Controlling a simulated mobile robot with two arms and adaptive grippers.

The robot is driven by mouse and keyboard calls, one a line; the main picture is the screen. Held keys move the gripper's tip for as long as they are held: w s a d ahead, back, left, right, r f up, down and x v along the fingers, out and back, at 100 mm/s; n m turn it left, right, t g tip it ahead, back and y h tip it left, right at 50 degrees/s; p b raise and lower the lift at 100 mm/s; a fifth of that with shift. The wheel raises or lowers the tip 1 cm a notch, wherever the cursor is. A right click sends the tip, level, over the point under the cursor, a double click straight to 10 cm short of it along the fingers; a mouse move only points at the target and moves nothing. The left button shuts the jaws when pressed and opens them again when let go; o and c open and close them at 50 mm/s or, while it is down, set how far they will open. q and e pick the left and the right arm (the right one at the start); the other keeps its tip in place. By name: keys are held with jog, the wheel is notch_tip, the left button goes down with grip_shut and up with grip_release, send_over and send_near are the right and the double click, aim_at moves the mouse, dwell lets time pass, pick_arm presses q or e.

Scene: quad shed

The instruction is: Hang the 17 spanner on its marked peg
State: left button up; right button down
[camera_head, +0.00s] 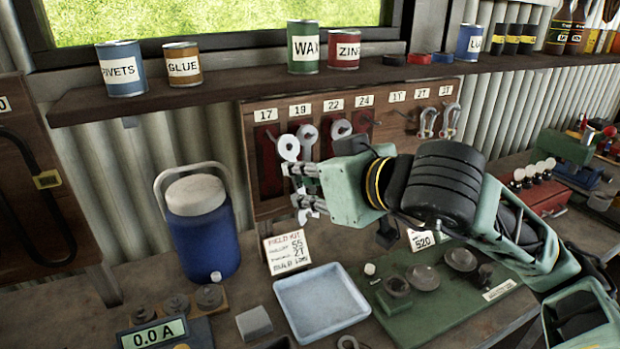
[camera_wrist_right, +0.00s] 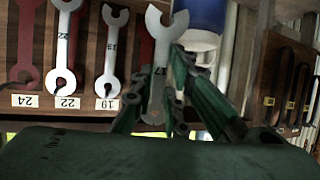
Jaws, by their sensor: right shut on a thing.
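My right gripper (camera_head: 303,186) is shut on the pale grey 17 spanner (camera_head: 289,148) in front of the rack board (camera_head: 254,207). The spanner stands roughly upright, ring end up and open jaw down. My left gripper is out of view.
The 19 spanner (camera_wrist_right: 111,55) and 22 spanner (camera_wrist_right: 64,50) hang beside it; the 24 place shows bare red outline (camera_wrist_right: 27,45). Shackles (camera_head: 428,121) hang farther right. A shelf (camera_head: 220,88) with cans runs above. A blue cooler (camera_head: 203,235) and pale tray (camera_head: 320,303) stand below.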

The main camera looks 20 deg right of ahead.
jog(key=shift+w+f, duration=0.1)
jog(key=shift+w, duration=0.65)
jog(key=shift+w+f+p, duration=0.1)
jog(key=shift+w+p, duration=0.4)
jog(key=shift+w, duration=0.5)
pick_arm(q)
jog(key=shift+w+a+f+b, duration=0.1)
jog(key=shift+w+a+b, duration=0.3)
jog(key=shift+b, duration=0.25)
pick_arm(e)
jog(key=w, duration=0.2)
jog(key=w+f, duration=0.1)
jog(key=w, duration=0.1)
jog(key=shift+w+a+f, duration=0.1)
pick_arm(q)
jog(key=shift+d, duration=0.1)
